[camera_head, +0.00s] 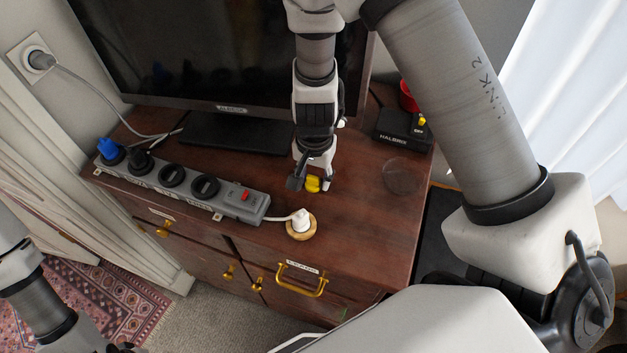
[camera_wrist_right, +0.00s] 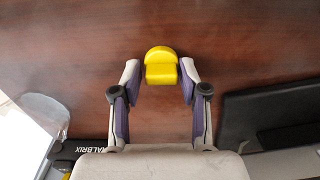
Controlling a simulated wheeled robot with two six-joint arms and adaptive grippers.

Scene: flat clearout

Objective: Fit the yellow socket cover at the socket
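The yellow socket cover (camera_head: 313,183) lies on the brown dresser top in front of the monitor. It also shows in the right wrist view (camera_wrist_right: 161,66), with a rounded top and a block-like lower part. My right gripper (camera_head: 312,184) points down at it. A wall socket (camera_head: 30,55) at the upper left holds a grey plug with a cable. A grey power strip (camera_head: 230,200) has round black sockets. My left arm is at the lower left; its gripper is barely visible.
A white plug (camera_head: 300,222) stands on a round wooden piece. A black box (camera_head: 400,133), a red cup (camera_head: 408,98) and a clear round object (camera_head: 401,176) are at right. The monitor (camera_head: 220,60) stands behind.

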